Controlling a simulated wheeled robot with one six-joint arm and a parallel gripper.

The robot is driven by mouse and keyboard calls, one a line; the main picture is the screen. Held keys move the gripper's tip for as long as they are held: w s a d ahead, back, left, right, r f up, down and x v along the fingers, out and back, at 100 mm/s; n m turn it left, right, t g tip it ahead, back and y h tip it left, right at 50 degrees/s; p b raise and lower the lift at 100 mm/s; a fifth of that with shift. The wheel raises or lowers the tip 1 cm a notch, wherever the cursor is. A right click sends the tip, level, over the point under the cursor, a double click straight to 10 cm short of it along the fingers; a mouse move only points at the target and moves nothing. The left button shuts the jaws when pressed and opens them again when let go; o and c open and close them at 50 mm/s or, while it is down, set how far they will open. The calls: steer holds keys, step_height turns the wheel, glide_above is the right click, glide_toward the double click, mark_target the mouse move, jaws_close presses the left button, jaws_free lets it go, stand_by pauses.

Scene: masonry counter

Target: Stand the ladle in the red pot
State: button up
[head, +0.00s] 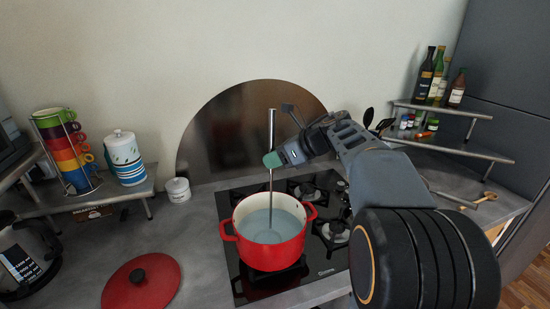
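The red pot (267,253) stands on the black hob, open, with pale bluish liquid inside. The ladle (271,190) is a long thin metal rod that stands upright, its lower end down inside the pot. My gripper (272,158) is at the ladle's upper handle, above the pot, coming from the right. Its green-tipped finger lies against the handle. The other finger is hard to make out, so I cannot tell whether it is closed on the handle. The ladle's bowl is not clearly visible in the liquid.
The red lid (140,284) lies on the counter left of the pot. A white jar (178,190), a striped canister (125,158) and a rack of coloured mugs (66,150) stand at left. A dark rounded backsplash (235,130) rises behind the hob. Bottles (437,78) stand on the right shelf.

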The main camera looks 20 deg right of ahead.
steer(key=shift+o, duration=1.3)
steer(key=b+v, duration=0.1)
steer(key=v, duration=1.3)
